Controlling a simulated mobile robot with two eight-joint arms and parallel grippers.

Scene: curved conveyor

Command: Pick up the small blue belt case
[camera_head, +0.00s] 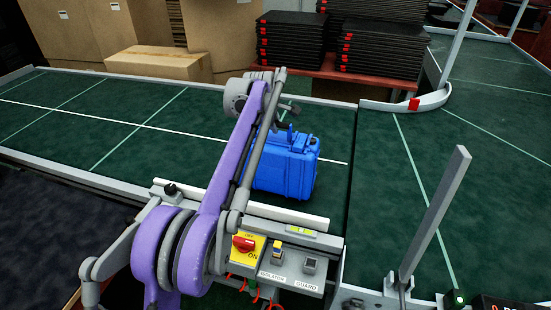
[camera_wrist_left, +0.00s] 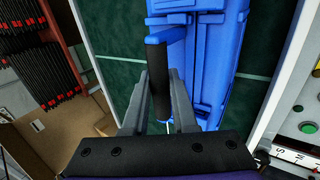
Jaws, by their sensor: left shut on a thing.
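The small blue case (camera_head: 286,165) stands upright on the green conveyor belt, partly hidden by my purple left arm in the head view. In the left wrist view the case (camera_wrist_left: 212,60) fills the upper middle, with its dark handle (camera_wrist_left: 162,75) between the fingers. My left gripper (camera_wrist_left: 161,100) is shut on this handle. In the head view the left gripper (camera_head: 289,122) is at the top of the case, small and partly covered by the arm. I cannot tell whether the case touches the belt. My right gripper is not in view.
A control box (camera_head: 277,262) with a red switch and buttons sits at the belt's front edge. A grey post (camera_head: 435,215) rises to the right. Cardboard boxes (camera_head: 155,62) and stacked black trays (camera_head: 290,42) stand behind. The belt left of the case is clear.

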